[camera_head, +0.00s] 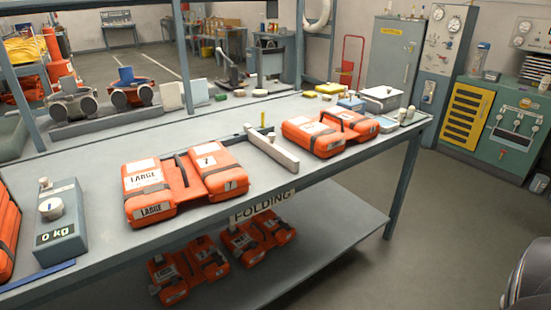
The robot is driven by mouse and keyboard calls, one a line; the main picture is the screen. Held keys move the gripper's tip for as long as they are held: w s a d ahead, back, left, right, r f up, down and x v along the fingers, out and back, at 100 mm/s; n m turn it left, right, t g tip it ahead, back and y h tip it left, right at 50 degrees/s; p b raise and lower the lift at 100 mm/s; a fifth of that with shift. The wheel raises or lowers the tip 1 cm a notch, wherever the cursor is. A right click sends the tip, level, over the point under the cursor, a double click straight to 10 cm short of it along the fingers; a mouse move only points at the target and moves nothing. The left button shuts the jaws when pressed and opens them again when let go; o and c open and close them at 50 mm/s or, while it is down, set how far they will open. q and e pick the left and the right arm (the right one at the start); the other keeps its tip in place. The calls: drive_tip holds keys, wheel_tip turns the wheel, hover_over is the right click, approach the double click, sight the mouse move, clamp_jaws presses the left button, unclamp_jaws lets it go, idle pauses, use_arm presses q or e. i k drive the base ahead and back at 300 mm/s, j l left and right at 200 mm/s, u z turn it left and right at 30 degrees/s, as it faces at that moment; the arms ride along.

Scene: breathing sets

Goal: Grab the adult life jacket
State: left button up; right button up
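An orange life jacket (222,182) with dark straps and labels reading LARGE lies folded on the grey workbench (95,213), left of centre. A second orange life jacket (314,142) lies folded on the bench further right; its label is too small to read. No label that I can read says adult. Part of another orange item (8,238) shows at the left edge, cut off by the frame.
A low pale divider (272,150) stands between the two bench jackets. A weighing scale (60,221) reading 0 kg is at left. More orange jackets (190,271) lie on the lower shelf (320,235). Boxes and small items line the bench's back. The right floor is mostly clear.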

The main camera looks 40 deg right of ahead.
sight(325, 135)
drive_tip(key=z, duration=1.55)
drive_tip(key=u, duration=0.45)
drive_tip(key=i+l+u, duration=0.15)
drive_tip(key=u, duration=0.35)
drive_tip(key=i+l+u, duration=0.1)
drive_tip(key=l+u, duration=0.4)
drive_tip(key=i+l+u, duration=0.1)
drive_tip(key=l+u, duration=0.3)
drive_tip(key=l, duration=0.4)
drive_tip(key=l+u, duration=0.15)
drive_tip(key=l, duration=1.65)
